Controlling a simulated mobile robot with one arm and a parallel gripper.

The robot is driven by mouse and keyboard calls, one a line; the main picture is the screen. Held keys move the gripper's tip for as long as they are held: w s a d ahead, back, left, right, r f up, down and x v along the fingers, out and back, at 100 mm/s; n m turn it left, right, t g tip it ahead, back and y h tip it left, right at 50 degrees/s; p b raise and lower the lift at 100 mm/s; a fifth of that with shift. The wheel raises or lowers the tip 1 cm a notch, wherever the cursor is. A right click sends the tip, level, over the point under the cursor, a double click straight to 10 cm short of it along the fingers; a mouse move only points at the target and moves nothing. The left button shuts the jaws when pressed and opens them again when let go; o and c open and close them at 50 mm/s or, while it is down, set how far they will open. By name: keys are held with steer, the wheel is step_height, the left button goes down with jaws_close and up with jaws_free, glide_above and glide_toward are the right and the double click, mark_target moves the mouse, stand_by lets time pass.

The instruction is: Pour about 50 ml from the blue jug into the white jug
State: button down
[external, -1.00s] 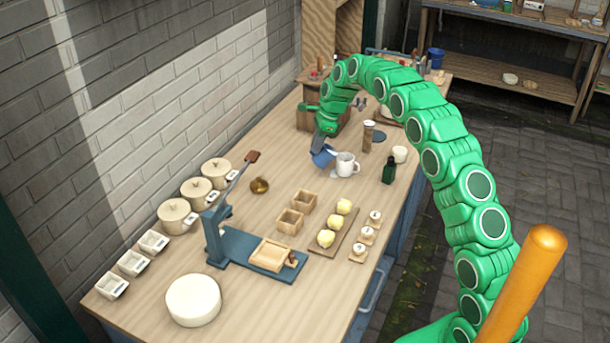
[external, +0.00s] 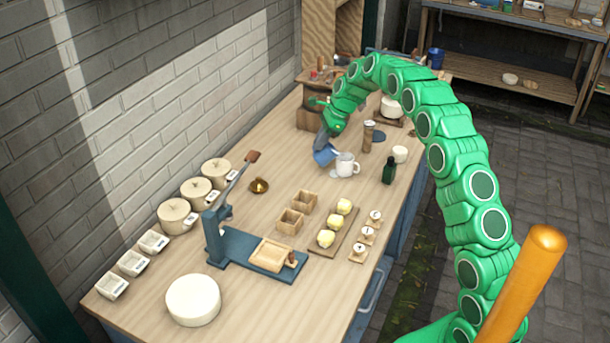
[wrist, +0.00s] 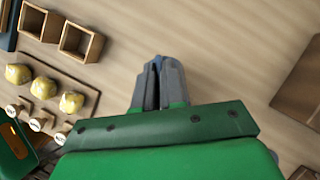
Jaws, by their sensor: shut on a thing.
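The blue jug (external: 325,156) is in my gripper (external: 323,140), above the table at the upper left of the white jug. It looks tilted, with its lower right side close to the white jug's rim; I cannot tell whether they touch. The white jug (external: 347,166) stands upright on the table with its handle to the right. No stream of liquid is visible, and the contents of both jugs are hidden. In the wrist view my gripper (wrist: 156,88) is shut, with only a sliver of blue at its tips; the white jug is hidden there.
A dark green bottle (external: 389,171) and a white cup (external: 400,154) stand right of the white jug. A tall pepper mill (external: 368,136) is behind it. Butter lumps on a board (external: 352,228) are in front.

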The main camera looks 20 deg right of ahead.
steer(key=shift+s+d+r+y+p, duration=0.15)
steer(key=shift+d+y+p, duration=0.15)
steer(key=shift+d+p, duration=0.45)
steer(key=shift+s+d+r+t+y, duration=0.15)
steer(key=shift+d+r+y, duration=0.25)
steer(key=shift+y, duration=0.3)
steer(key=shift+w+d+r+t+y, duration=0.15)
steer(key=shift+d+r+y, duration=0.2)
steer(key=shift+y, duration=0.35)
stand_by(1.0)
steer(key=shift+a+f+h, duration=0.6)
steer(key=shift+a+h, duration=0.1)
steer(key=shift+h, duration=0.5)
steer(key=shift+w+a+f+g+h, duration=0.2)
steer(key=shift+a+f+g+h, duration=0.35)
steer(key=shift+h, duration=0.45)
steer(key=shift+f, duration=0.1)
